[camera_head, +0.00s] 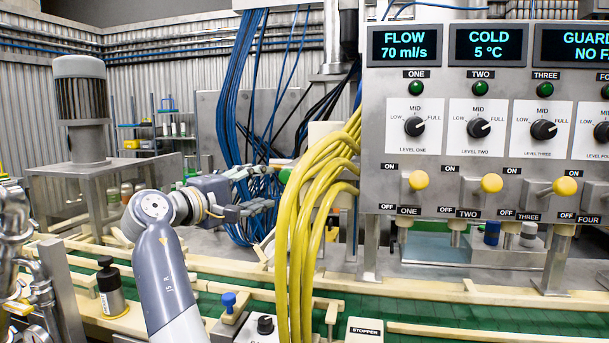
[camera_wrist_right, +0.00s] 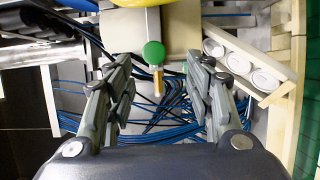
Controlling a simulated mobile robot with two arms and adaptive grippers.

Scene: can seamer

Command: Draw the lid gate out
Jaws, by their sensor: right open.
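A green round knob (camera_wrist_right: 154,52) on a short brass-coloured rod shows in the right wrist view, beside a cream block (camera_wrist_right: 130,32); I take it for the lid gate's handle. It also shows in the head view as a small green knob (camera_head: 285,176), partly hidden behind yellow hoses. Several white round lids (camera_wrist_right: 239,62) lie in a row on a slanted cream chute to its right. My right gripper (camera_wrist_right: 163,68) is open and empty, its fingers to either side of the knob and apart from it. It also shows in the head view (camera_head: 268,188), left of the knob. My left gripper is not in view.
Thick yellow hoses (camera_head: 306,220) hang in front of the knob. Blue cables (camera_head: 235,110) run behind my right gripper. A control panel (camera_head: 480,190) with dials and yellow-knobbed levers stands at right. A green conveyor (camera_head: 450,312) with cream rails runs along the front.

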